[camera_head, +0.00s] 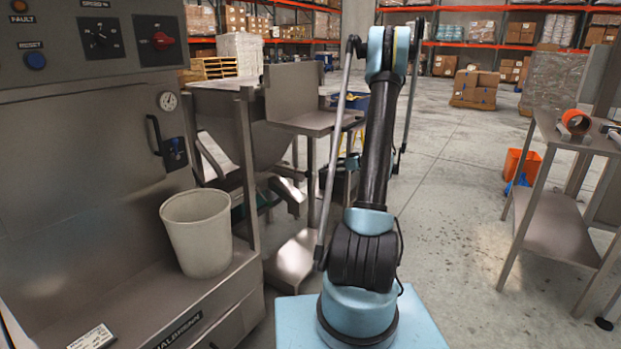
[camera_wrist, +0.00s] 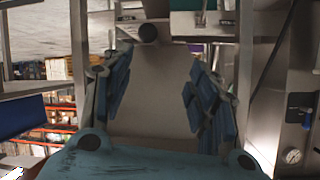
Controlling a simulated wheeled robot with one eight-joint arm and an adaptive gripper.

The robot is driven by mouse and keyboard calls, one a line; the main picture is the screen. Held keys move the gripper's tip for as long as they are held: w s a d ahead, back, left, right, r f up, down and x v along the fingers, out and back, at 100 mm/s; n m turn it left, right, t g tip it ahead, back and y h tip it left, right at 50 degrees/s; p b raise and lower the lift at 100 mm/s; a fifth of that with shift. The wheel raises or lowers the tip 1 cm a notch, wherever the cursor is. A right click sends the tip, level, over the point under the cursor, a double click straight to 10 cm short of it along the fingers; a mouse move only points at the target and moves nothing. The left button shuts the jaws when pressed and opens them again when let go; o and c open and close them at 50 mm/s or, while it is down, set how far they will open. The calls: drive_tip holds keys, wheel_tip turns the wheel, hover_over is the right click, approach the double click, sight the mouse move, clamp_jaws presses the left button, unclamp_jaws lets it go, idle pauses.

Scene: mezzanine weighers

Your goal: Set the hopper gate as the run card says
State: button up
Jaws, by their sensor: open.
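My gripper (camera_wrist: 157,88) is open, with blue finger pads apart on the left and right of the wrist view. A plain grey metal surface (camera_wrist: 150,100) shows between the fingers. A round dark-ended metal bar (camera_wrist: 148,33) stands out above it; I cannot tell whether it is the gate handle. In the head view, the steel hopper (camera_head: 236,150) with sloped sides stands left of my arm. Its gate is not clearly visible. A small white printed card (camera_head: 92,338) lies on the machine ledge, too small to read. My arm hides part of the area behind it.
A grey control cabinet (camera_head: 70,150) with knobs and a gauge fills the left. A pale bin (camera_head: 197,232) stands on its ledge. A steel table (camera_head: 555,225) with orange tape (camera_head: 575,122) is at right. The concrete floor between is mostly clear.

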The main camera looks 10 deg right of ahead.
drive_tip(key=w+d+f, duration=0.1)
drive_tip(key=d+f, duration=0.1)
approach(311, 173)
drive_tip(key=shift+t, duration=0.3)
drive_tip(key=x, duration=0.5)
drive_tip(key=f+x, duration=0.1)
drive_tip(key=x, duration=0.4)
drive_tip(key=shift+a+f, duration=0.1)
drive_tip(key=shift+s, duration=0.1)
clamp_jaws()
